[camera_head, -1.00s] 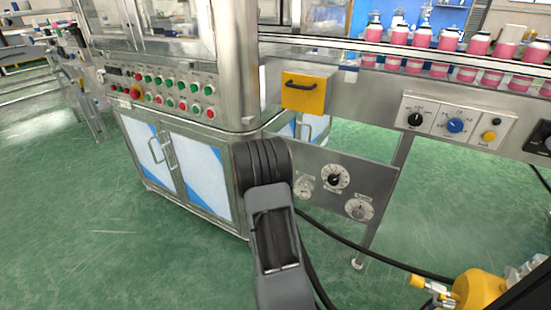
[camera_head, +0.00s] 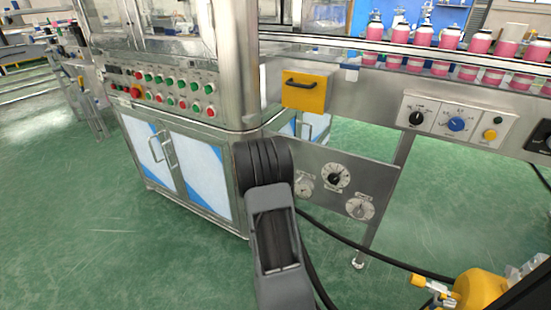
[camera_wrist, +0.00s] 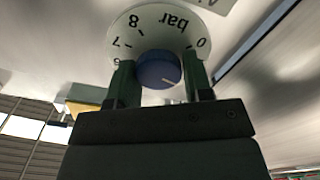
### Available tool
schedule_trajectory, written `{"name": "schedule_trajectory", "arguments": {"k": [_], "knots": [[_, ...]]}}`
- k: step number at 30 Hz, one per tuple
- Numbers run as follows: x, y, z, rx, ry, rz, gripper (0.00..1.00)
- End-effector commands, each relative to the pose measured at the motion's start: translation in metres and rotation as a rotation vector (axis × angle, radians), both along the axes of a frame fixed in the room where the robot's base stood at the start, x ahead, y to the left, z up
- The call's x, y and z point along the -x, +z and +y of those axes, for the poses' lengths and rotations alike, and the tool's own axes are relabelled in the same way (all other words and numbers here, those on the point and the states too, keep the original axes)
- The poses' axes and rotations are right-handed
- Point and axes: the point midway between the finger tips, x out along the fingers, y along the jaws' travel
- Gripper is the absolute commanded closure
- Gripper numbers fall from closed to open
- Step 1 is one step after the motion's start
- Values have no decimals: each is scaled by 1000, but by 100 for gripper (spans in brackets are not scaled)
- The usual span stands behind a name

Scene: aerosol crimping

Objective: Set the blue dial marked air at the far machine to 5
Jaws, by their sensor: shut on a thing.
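The blue dial (camera_wrist: 159,70) is in the wrist view, in front of a white round scale (camera_wrist: 157,29). The scale appears upside down and reads "bar", with 0, 8, 7 and part of a 6 visible. A pale pointer line on the dial points toward the lower right of the picture. The numbers on that side are hidden. A cut-off label lies above the scale. My gripper (camera_wrist: 161,83) is shut on the dial, one green finger on each side. In the head view my arm hides the gripper and this dial.
A steel cabinet (camera_head: 190,178) with several buttons stands left. A lower panel (camera_head: 382,180) holds white dials near my arm. Another blue knob (camera_head: 456,124) sits on the conveyor's control panel at right. A yellow box (camera_head: 304,92) juts out. A yellow machine (camera_head: 478,290) stands at lower right.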

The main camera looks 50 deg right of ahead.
Motion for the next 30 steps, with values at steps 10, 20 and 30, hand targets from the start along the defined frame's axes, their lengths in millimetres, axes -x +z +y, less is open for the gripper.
{"name": "schedule_trajectory", "arguments": {"k": [10, 20, 30], "knots": [[3, -3, -2, -78, -9, -320, 80], [3, -5, -1, -155, -7, -623, 79], [3, -5, -1, -234, -6, -935, 79]]}}
